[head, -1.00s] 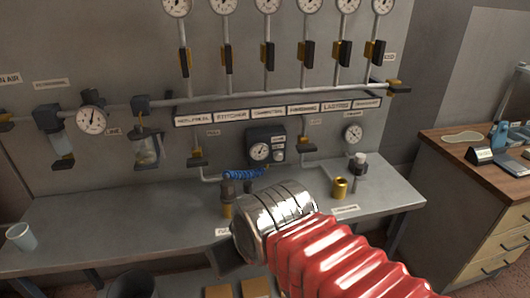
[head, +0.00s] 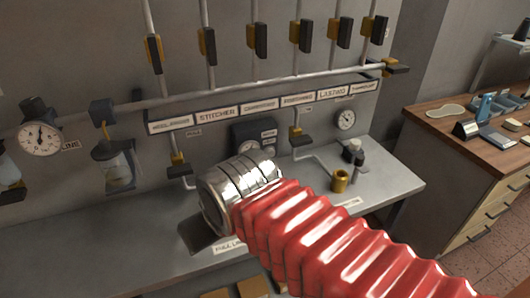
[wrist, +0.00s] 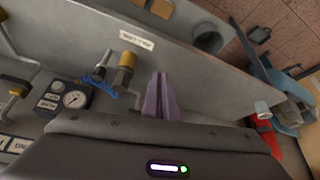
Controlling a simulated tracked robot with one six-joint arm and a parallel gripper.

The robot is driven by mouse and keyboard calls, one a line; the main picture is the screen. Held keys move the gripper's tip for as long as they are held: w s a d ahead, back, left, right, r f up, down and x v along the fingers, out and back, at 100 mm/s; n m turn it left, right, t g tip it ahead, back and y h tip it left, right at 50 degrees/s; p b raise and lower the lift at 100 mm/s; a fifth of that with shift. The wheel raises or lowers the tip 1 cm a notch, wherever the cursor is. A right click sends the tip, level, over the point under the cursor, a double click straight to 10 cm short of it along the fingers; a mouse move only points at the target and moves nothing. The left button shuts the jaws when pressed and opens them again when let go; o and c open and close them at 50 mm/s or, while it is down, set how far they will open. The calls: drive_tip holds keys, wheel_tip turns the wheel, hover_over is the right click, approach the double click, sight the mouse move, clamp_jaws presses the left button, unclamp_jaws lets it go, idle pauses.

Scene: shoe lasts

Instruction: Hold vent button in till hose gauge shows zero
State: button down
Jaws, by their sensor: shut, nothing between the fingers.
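In the wrist view the gauge box (wrist: 64,97) is at the left, with a white dial (wrist: 75,99) and small labels. The dial reading is too small to tell, and I cannot make out which part is the vent button. A blue coiled hose (wrist: 98,82) lies beside the box, next to a brass-topped fitting (wrist: 127,60). My gripper (wrist: 158,80) shows purple fingers, shut and empty, apart from the box and near the fitting.
A pipe with several black-and-yellow valves (head: 257,37) runs above a labelled strip (head: 262,106). A brass cup (head: 340,180) and a dark fitting stand on the grey bench (head: 385,185) at right. A wooden-topped desk (head: 440,120) is further right.

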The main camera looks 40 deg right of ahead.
sight(270, 153)
idle(0.3)
drive_tip(key=w+d+f+m+g+y, duration=0.1)
drive_tip(key=w+d+f+m, duration=0.1)
drive_tip(key=d+f+m, duration=0.45)
drive_tip(key=w+d+f+m+y, duration=0.15)
drive_tip(key=d+f+m, duration=0.25)
drive_tip(key=d+m, duration=0.5)
drive_tip(key=w+d+m+t+h, duration=0.1)
drive_tip(key=w+d+m+t, duration=0.1)
drive_tip(key=d+m, duration=0.5)
drive_tip(key=w+d+m+t+h, duration=0.1)
drive_tip(key=w+d+m+t, duration=0.1)
drive_tip(key=w+d+m, duration=0.3)
drive_tip(key=d+m, duration=0.3)
drive_tip(key=m, duration=0.1)
drive_tip(key=shift+d+f+t, duration=0.2)
drive_tip(key=shift+f+t, duration=0.15)
drive_tip(key=shift+t, duration=0.05)
drive_tip(key=w+d, duration=0.2)
drive_tip(key=w, duration=0.6)
drive_tip(key=shift+w+d, duration=0.15)
drive_tip(key=shift+d, duration=0.1)
